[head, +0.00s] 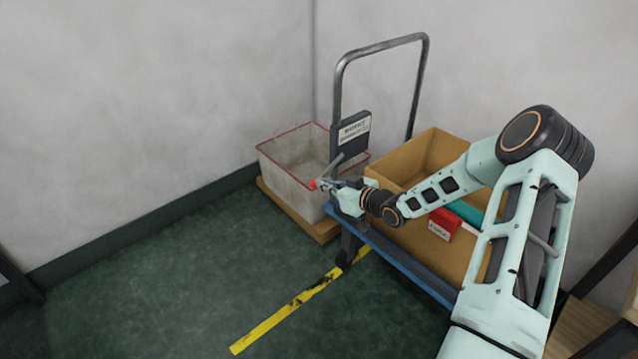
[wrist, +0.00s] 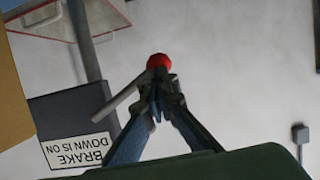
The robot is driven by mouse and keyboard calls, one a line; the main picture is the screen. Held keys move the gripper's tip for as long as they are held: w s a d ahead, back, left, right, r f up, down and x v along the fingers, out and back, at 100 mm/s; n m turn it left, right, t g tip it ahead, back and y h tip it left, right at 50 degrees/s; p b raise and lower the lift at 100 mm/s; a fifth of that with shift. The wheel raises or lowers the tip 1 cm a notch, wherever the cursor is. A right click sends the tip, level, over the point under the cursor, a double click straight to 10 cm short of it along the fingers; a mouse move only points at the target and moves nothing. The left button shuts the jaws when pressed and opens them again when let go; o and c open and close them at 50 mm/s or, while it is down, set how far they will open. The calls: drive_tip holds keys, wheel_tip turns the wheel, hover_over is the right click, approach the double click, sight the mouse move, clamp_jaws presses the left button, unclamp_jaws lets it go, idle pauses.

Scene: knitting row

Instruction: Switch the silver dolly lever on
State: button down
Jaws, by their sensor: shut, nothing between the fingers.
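The silver dolly lever (head: 332,165) is a thin grey bar with a red knob (head: 313,185), sticking out beside the dolly's dark label plate (head: 352,134). In the wrist view the lever (wrist: 124,100) runs slantwise up to its red knob (wrist: 159,62). The plate (wrist: 68,113) there reads "BRAKE DOWN IS ON" upside down. My gripper (head: 326,185) is shut and empty, close to the knob end of the lever. In the wrist view my fingertips (wrist: 157,92) overlap the lever just below the knob; I cannot tell whether they touch it.
The dolly has a tall metal handle (head: 381,45) and a blue deck (head: 405,264) bearing a brown box (head: 402,172). A red labelled packet (head: 445,225) is at the box. A grey bin (head: 293,178) stands behind on a wooden base. Green floor at left is clear.

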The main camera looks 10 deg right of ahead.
drive_tip(key=shift+w+d+f+b, duration=0.15)
drive_tip(key=shift+d+f+b, duration=0.1)
drive_tip(key=shift+f, duration=0.4)
drive_tip(key=shift+w+d+f+b, duration=0.2)
drive_tip(key=shift+f+b, duration=0.05)
drive_tip(key=shift+f, duration=0.35)
drive_tip(key=shift+w+d+f+b, duration=0.15)
drive_tip(key=shift+d+f+b, duration=0.1)
drive_tip(key=shift+f, duration=0.4)
drive_tip(key=shift+a+r, duration=0.15)
drive_tip(key=shift+a, duration=0.05)
